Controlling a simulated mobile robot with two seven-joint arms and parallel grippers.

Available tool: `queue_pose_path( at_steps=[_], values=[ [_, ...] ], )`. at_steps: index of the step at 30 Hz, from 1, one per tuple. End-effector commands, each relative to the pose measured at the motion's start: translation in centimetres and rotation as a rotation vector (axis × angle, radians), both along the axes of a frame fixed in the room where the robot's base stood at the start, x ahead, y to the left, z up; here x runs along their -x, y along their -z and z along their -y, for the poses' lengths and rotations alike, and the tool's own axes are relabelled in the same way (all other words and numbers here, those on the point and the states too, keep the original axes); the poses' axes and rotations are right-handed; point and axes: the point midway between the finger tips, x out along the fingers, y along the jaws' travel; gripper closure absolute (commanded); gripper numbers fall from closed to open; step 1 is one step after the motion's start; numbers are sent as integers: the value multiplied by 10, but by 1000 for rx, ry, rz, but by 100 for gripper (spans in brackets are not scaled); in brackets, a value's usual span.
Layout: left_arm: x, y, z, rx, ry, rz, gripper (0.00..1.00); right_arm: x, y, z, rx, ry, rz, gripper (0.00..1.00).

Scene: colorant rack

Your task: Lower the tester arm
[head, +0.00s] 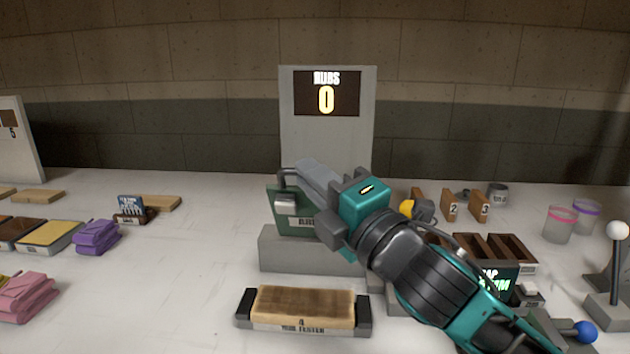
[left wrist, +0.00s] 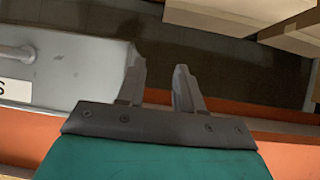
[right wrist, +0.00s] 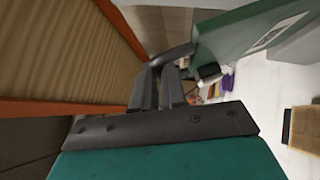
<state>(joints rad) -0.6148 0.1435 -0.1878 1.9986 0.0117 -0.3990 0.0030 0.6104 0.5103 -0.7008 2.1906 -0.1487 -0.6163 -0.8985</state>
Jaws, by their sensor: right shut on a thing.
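The rub tester's grey tower (head: 327,140) has a screen (head: 326,93) reading RUBS 0. In front of it, the tester arm (head: 318,178) with a green labelled plate (head: 283,222) is raised over a grey block (head: 290,250). My right gripper (head: 333,222) is at the arm's right side, partly hiding it. In the right wrist view its fingers (right wrist: 165,75) are close together on a dark handle bar (right wrist: 178,54) beside the green plate (right wrist: 240,40). My left gripper (left wrist: 160,75) is open and empty, seen only in the left wrist view, near a grey drawer front (left wrist: 60,70).
A wooden board in a tray labelled 4 RUB TESTER (head: 302,328) lies in front of the block. Folded purple cloth (head: 97,237) and pink cloth (head: 25,296) lie left. Dark trays (head: 500,250), cups (head: 560,224) and a white-knobbed lever (head: 617,231) stand right.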

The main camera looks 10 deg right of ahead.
Motion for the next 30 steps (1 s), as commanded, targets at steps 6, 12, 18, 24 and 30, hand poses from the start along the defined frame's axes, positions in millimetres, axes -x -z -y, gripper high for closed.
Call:
queue_pose_path(
  at_steps=[6,12,18,24,30],
  values=[
    [-2,-2,0,-1,2,4,64,0,1,0,3,3,4,100],
    [-2,-2,0,-2,2,5,64,0,1,1,2,4,3,88],
    [-2,-1,-1,-2,2,5,64,0,1,0,2,3,4,78],
    [-2,1,-1,-3,1,3,64,2,1,1,2,3,4,78],
    [-2,3,-1,-4,1,1,64,22,8,15,5,5,4,78]
  ],
)
